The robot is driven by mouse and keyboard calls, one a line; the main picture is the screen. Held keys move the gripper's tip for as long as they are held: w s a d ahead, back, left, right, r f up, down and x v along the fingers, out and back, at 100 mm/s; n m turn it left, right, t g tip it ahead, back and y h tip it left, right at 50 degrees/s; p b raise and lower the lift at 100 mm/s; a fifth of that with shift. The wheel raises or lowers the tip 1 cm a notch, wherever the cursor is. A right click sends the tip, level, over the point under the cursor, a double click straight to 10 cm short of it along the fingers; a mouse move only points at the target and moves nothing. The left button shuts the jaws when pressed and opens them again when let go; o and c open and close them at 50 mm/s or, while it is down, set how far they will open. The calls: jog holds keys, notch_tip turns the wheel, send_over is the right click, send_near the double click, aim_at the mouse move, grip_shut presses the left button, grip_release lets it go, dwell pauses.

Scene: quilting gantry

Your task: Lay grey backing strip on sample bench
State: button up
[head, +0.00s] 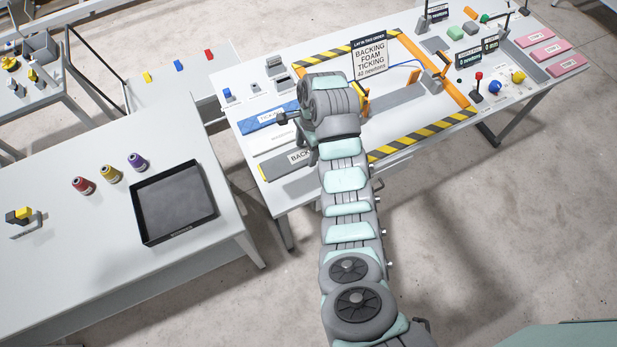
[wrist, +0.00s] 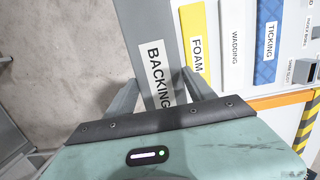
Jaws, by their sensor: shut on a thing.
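The grey backing strip, labelled BACKING, shows in the head view (head: 285,166) at the near left of the sample bench (head: 290,205) and in the wrist view (wrist: 150,25). My gripper (wrist: 160,88) is shut on it, one finger on each side near its label. My arm hides the fingers and part of the strip in the head view. The strip covers most of the yellow foam strip in the head view; the wrist view shows foam (wrist: 198,35) alongside. I cannot tell how far the strip is above the bench. A striped frame (head: 425,138) surrounds a grey flat area (head: 398,101) beyond my arm.
White wadding (head: 275,140) and blue ticking (head: 262,120) lie beside the backing. An orange bar (head: 447,85) crosses the frame's right. Pink blocks and knobs are farther right. A black tray (head: 178,237) is on another table.

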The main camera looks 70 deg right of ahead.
jog(key=b, duration=0.8)
send_over(308, 184)
notch_tip(308, 184, down, 9)
jog(key=shift+s+f+p, duration=0.15)
jog(key=shift+f+p, duration=0.85)
jog(key=shift+f, duration=4.5)
jog(key=shift+f, duration=0.2)
jog(key=o, duration=1.4)
jog(key=shift+d, duration=0.1)
jog(key=shift+r, duration=0.1)
